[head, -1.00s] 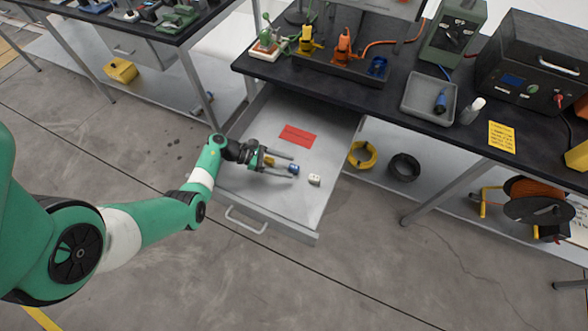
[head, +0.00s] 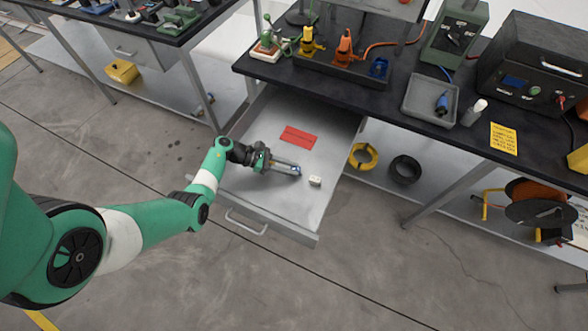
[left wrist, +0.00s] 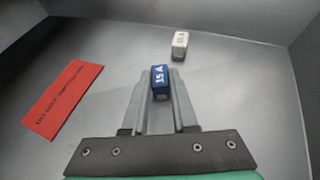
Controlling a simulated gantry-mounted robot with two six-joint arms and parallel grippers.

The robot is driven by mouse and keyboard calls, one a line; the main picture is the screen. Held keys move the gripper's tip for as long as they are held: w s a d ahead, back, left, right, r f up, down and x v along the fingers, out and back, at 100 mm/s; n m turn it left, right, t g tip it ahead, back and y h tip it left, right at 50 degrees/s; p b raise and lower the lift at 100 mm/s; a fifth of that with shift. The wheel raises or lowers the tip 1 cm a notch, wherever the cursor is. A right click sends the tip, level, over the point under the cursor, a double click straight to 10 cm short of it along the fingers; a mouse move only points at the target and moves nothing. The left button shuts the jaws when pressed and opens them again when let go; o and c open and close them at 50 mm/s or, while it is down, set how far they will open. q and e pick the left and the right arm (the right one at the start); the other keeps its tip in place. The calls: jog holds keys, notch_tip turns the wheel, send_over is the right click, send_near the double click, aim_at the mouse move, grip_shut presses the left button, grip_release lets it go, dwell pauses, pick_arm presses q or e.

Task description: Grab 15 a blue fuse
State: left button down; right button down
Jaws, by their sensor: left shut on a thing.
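The blue fuse (head: 297,169) lies in the open metal drawer (head: 283,206). In the left wrist view the blue fuse (left wrist: 160,78) shows "15 A" in white on its top. My left gripper (head: 294,170) reaches into the drawer from the left and is shut on the blue fuse. In the left wrist view its two fingers (left wrist: 160,88) are on either side of the fuse. A white fuse (head: 315,181) lies apart, just beyond the fingertips. It also shows in the left wrist view (left wrist: 180,43), its marking too small to read. My right gripper is not in view.
A flat red label (head: 298,138) lies on the drawer floor beside the gripper. The drawer walls surround the fuses. The black bench top (head: 330,92) overhangs the drawer's back. A yellow ring (head: 363,156) and a black ring (head: 405,169) lie on the shelf at right.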

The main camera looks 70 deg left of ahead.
pick_arm(q)
jog(key=shift+r+p, duration=0.3)
jog(key=shift+r, duration=0.15)
notch_tip(320, 180, up, 3)
jog(key=shift+p, duration=0.95)
jog(key=s+d+r+p, duration=0.7)
jog(key=s+d+r, duration=0.2)
jog(key=s, duration=0.1)
jog(key=shift+s+d+p, duration=0.2)
jog(key=shift+d+p, duration=0.05)
jog(key=shift+p, duration=0.05)
